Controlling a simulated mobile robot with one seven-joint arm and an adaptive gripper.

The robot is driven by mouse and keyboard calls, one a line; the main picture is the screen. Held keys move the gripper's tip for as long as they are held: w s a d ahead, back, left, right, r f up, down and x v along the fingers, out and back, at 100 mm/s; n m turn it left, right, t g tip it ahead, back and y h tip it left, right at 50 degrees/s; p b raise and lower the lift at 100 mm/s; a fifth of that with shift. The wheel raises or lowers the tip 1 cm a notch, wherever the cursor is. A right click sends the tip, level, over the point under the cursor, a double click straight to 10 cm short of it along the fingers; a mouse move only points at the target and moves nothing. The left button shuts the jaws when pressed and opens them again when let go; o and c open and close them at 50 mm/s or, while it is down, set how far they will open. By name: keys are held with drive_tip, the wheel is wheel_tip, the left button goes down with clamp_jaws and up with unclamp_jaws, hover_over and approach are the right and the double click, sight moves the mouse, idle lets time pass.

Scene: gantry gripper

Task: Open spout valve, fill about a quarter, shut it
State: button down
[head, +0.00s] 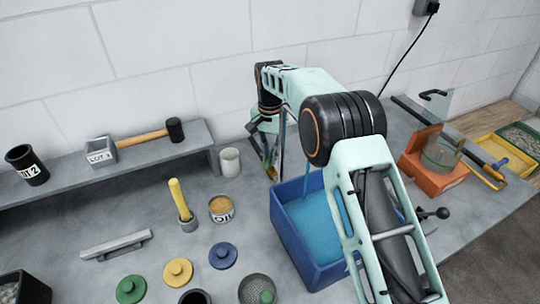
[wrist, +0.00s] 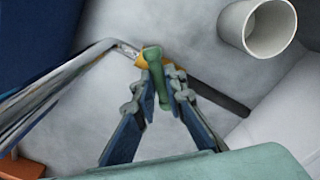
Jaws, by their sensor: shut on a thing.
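My gripper (head: 268,165) (wrist: 160,75) is at the back of the bench, left of the blue bin. In the wrist view its fingers are shut on a small green upright piece (wrist: 153,58), with a yellow part behind it. I cannot tell whether this piece is the valve's handle. The blue bin (head: 290,238) has lighter blue contents (head: 315,225); my arm hides part of it. A clear vessel (head: 440,153) stands at an orange-red block (head: 422,172) on the right. Its level is not clear, and I cannot make out a spout.
A white cup (head: 229,162) (wrist: 270,28) stands close to my gripper. A tin (head: 221,210), a yellow-handled tool (head: 180,200) and coloured lids stand left of the bin. A mallet (head: 145,138) lies on the raised shelf (head: 70,173).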

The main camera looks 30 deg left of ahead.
drive_tip(key=shift+r, duration=0.1)
drive_tip(key=m, duration=0.3)
drive_tip(key=shift+m, duration=0.4)
drive_tip(key=m, duration=0.4)
drive_tip(key=shift+w+m, duration=0.1)
drive_tip(key=shift+m, duration=0.2)
drive_tip(key=m, duration=0.3)
drive_tip(key=shift+m, duration=2.1)
drive_tip(key=c, duration=1.7)
unclamp_jaws()
drive_tip(key=shift+o, duration=0.2)
